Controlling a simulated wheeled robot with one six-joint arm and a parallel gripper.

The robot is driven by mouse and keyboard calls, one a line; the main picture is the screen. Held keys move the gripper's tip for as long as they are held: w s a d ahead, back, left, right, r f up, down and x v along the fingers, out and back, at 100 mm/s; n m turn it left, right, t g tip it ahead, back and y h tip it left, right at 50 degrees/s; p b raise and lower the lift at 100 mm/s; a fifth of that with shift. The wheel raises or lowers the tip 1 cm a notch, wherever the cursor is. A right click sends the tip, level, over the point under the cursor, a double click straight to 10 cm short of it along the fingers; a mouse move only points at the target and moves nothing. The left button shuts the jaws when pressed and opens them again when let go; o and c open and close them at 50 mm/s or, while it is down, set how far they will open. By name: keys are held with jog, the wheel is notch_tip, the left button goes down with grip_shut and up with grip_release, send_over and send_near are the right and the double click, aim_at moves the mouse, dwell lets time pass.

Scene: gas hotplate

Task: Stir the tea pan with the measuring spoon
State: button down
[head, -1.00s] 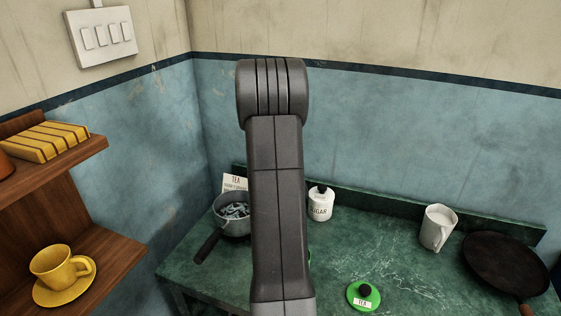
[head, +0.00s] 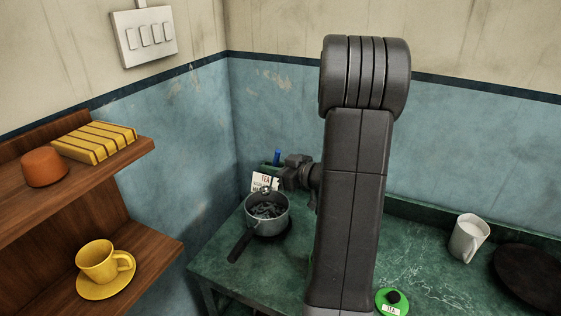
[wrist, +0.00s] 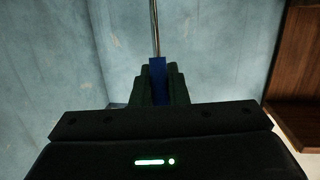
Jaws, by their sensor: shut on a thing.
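The tea pan (head: 268,229) is a grey saucepan with a black handle pointing to the lower left. It stands on the green counter and holds dark grey pieces. My gripper (head: 285,176) is beyond the pan's back right rim in the head view. It is shut on the blue handle of the measuring spoon (head: 277,156). A small round metal piece, apparently the spoon's bowl, shows near the pan's back rim (head: 266,190); I cannot tell whether it is inside. In the wrist view, the blue handle (wrist: 158,82) is between the fingers, and a thin metal shaft extends upward.
A white TEA card (head: 261,180) stands behind the pan. A wooden shelf (head: 150,258) with a yellow cup (head: 98,261) is at left. A green TEA lid (head: 391,303), a white jug (head: 468,238) and a dark frying pan (head: 527,272) are on the counter at right.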

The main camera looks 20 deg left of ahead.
aim_at(270, 192)
jog(key=shift+w+a+f+m+g+h+p, duration=0.2)
jog(key=shift+w+a+f+h+p, duration=0.15)
jog(key=shift+a+f+h+p, duration=0.4)
jog(key=shift+w+a+f+m+g+h+p, duration=0.15)
jog(key=shift+w+a+f+h+p, duration=0.25)
jog(key=shift+f+p, duration=0.5)
jog(key=shift+f+b, duration=2.45)
jog(key=shift+f, duration=1.2)
jog(key=shift+d, duration=0.1)
